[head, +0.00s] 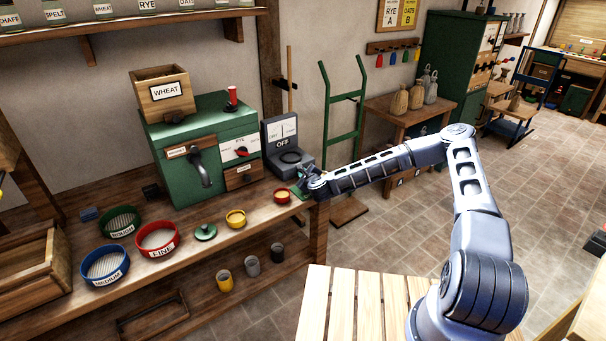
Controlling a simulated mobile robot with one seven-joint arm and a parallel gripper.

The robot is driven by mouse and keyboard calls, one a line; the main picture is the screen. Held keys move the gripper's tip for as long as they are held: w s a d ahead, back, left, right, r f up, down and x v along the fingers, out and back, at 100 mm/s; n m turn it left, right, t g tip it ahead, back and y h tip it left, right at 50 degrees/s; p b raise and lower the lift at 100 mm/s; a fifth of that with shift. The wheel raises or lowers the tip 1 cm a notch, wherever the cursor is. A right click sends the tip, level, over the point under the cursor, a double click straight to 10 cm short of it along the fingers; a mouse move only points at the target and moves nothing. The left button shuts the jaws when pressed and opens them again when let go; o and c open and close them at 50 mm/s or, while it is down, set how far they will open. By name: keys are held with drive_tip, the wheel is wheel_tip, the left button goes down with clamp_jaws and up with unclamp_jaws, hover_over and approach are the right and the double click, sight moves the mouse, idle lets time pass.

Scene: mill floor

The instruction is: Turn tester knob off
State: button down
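The tester is a dark grey unit (270,140) on the workbench, right of the green mill. It has a white dial face (283,129), a label reading OFF (282,143) and a round dark well (290,157). I cannot make out a separate knob on it. My gripper (301,183) is at the tester's lower right front, close to the bench's right end. It is small and partly hidden by my wrist, so its fingers and any contact with the tester are unclear.
The green mill (190,150) carries a WHEAT hopper (162,93) and a red pointer (242,151). A green hand truck (343,125) stands behind.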

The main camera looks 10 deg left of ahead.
drive_tip(key=c, duration=1.4)
unclamp_jaws()
drive_tip(key=shift+c, duration=0.2)
drive_tip(key=shift+s, duration=0.1)
drive_tip(key=v, duration=1)
drive_tip(key=shift+s+d+r, duration=0.1)
drive_tip(key=shift+s+d, duration=0.1)
drive_tip(key=shift+s, duration=0.05)
